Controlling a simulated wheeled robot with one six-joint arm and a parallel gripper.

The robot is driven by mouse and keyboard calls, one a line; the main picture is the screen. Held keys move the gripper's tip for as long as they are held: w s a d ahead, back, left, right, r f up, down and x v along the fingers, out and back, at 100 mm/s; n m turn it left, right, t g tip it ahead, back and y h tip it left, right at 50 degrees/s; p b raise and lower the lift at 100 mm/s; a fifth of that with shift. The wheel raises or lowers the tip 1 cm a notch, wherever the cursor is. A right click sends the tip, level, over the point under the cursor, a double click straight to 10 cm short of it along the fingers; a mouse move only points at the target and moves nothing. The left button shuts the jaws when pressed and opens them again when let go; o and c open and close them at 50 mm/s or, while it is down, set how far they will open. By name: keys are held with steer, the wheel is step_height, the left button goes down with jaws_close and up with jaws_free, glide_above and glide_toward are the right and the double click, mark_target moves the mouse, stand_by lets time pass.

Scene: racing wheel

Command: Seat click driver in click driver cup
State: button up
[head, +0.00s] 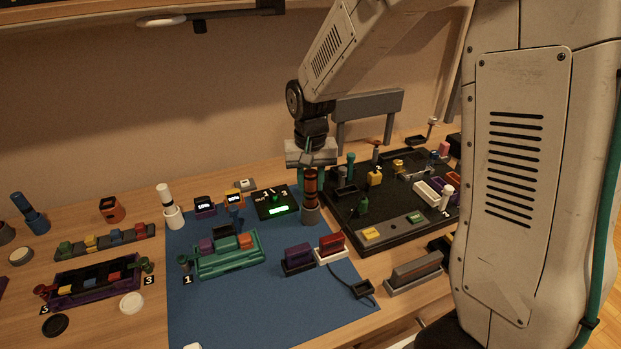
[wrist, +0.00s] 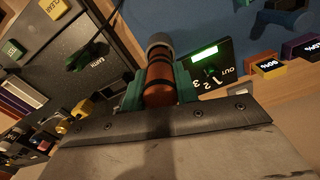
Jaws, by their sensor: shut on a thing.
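The click driver (head: 310,187), orange-brown with dark bands, stands upright between the fingers of my gripper (head: 311,176). In the wrist view the driver (wrist: 160,78) sits between the two green fingers of my gripper (wrist: 159,88), which are shut on it. A grey round cup (head: 310,215) stands at the driver's lower end, near the right edge of the blue mat. It also shows as a grey ring at the driver's far end in the wrist view (wrist: 158,41). The driver's tip is hidden, and I cannot tell how deep it sits in the cup.
A black box with a lit green display (head: 278,209) stands close left of the cup. A black board with several parts (head: 390,222) lies close right. A green tray of blocks (head: 228,264) is on the blue mat (head: 260,310), whose front is mostly clear.

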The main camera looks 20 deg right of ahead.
steer(key=shift+f, duration=0.55)
steer(key=o, duration=1.2)
steer(key=shift+c, duration=0.2)
step_height(320, 180, up, 8)
steer(key=shift+f, duration=0.1)
steer(key=shift+s+f, duration=0.1)
steer(key=shift+s, duration=0.25)
steer(key=s+d+r+n, duration=0.1)
steer(key=s+r, duration=0.1)
steer(key=s, duration=0.7)
steer(key=s+d+r+n, duration=0.1)
steer(key=s+r, duration=0.2)
steer(key=s, duration=0.6)
steer(key=s+d+r+n+t, duration=0.1)
steer(key=s+r, duration=0.2)
steer(key=s, duration=0.6)
